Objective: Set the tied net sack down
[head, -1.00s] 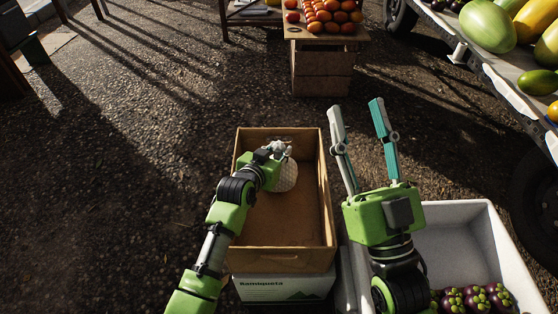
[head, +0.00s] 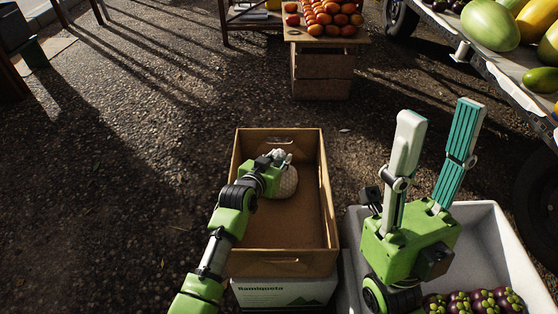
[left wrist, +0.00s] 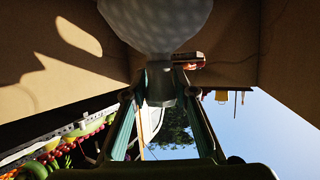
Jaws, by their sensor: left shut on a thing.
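The tied net sack (head: 289,183) is a pale, rounded, textured bundle inside the brown wooden crate (head: 329,215), toward its far left part. My left gripper (head: 278,160) is down inside the crate and shut on the sack's gathered neck. In the left wrist view the white sack (left wrist: 157,20) bulges beyond the closed fingers (left wrist: 162,85). I cannot tell whether the sack rests on the crate floor. My right gripper (head: 435,145) is raised over the white bin with its fingers spread, open and empty.
The crate stands on a white printed carton (head: 285,292). A white bin (head: 480,225) with several mangosteens (head: 475,302) is at the right. A wooden stand (head: 321,75) with orange fruit (head: 330,18) is at the back. The fruit-laden truck bed (head: 500,65) is at upper right.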

